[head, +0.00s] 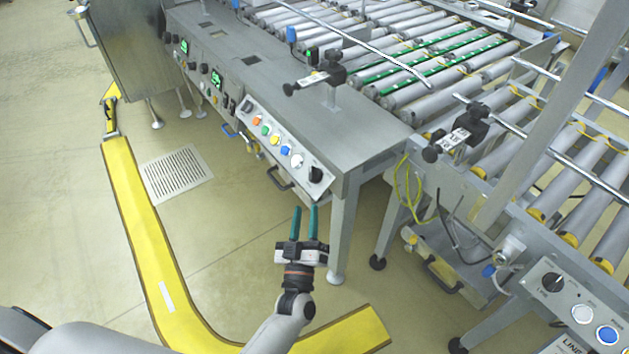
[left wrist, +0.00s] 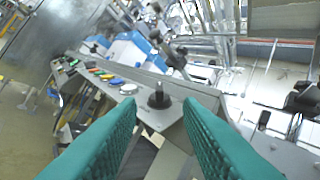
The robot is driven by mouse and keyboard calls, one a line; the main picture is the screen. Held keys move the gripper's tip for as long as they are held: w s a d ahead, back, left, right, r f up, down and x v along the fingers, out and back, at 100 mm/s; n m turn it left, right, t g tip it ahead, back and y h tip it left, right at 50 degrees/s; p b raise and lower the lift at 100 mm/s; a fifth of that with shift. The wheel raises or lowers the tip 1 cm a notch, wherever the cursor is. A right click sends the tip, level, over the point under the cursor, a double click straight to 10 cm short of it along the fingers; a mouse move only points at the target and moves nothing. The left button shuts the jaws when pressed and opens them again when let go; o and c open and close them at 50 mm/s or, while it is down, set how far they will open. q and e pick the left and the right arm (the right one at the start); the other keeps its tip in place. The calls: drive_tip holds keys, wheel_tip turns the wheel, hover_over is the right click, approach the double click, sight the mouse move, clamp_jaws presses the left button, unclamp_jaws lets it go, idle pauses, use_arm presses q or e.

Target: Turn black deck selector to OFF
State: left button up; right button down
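A black selector knob (head: 316,174) sits at the right end of a sloped button panel (head: 276,134) on the grey machine. It also shows in the left wrist view (left wrist: 158,97), beyond and between the fingertips. Its pointer position is too small to read. My left gripper (head: 304,209) is open, with two green fingers apart and nothing between them. It is just in front of and below the knob, not touching it. Another black selector (head: 551,282) is on a separate panel at the lower right. My right gripper is not in view.
Orange, green, yellow, blue and white buttons line the panel left of the knob. A roller conveyor (head: 430,60) lies behind. A table leg (head: 341,235) stands below the knob. A yellow floor strip (head: 150,230) runs along clear floor at left.

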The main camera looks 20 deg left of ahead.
sight(310, 179)
use_arm(q)
drive_tip(key=x, duration=0.9)
drive_tip(key=shift+w+r+b, duration=0.1)
drive_tip(key=shift+w+b, duration=0.25)
drive_tip(key=shift+b, duration=0.05)
drive_tip(key=shift+c, duration=0.2)
clamp_jaws()
